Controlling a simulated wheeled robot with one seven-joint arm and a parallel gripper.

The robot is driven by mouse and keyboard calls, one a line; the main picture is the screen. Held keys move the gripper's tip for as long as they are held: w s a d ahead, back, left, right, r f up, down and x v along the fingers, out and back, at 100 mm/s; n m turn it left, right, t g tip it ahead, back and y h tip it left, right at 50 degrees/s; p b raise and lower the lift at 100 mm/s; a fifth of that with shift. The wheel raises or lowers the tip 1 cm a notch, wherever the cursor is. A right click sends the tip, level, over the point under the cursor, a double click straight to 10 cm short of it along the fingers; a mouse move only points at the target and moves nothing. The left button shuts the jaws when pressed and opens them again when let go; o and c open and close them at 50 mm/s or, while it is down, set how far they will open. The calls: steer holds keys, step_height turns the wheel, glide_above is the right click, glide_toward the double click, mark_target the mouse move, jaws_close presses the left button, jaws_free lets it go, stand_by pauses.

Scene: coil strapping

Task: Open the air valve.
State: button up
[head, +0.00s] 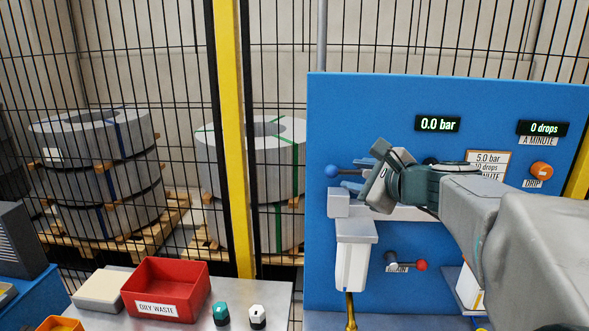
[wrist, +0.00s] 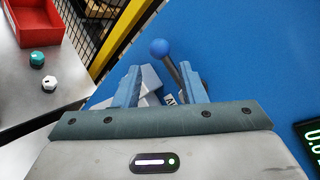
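The air valve's lever (wrist: 172,66) is a grey rod with a blue ball (wrist: 160,47) on its end. In the head view the blue ball (head: 331,171) sticks out to the left on the blue panel, and the lever lies about level. My gripper (wrist: 160,67) is open, with its blue fingers apart on either side of the rod; I cannot tell whether either touches it. In the head view my gripper (head: 355,180) is at the lever, and my wrist hides the valve body. A label beginning with "A" is partly hidden between the fingers.
The blue panel (head: 370,110) has a display (head: 438,124) reading 0.0 bar and another (head: 543,128) reading 0 drops. A red-knobbed drain lever (head: 421,265) and an orange drip knob (head: 541,169) are on it. A white bowl (head: 352,265) hangs below my gripper. A red bin (head: 165,290) stands left.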

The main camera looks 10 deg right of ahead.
mark_target(336, 172)
steer(key=x, duration=0.7)
steer(key=shift+w+a+f+p, duration=0.2)
steer(key=shift+w+p, duration=0.1)
steer(key=shift+p, duration=0.1)
steer(key=shift+c, duration=0.4)
jaws_close()
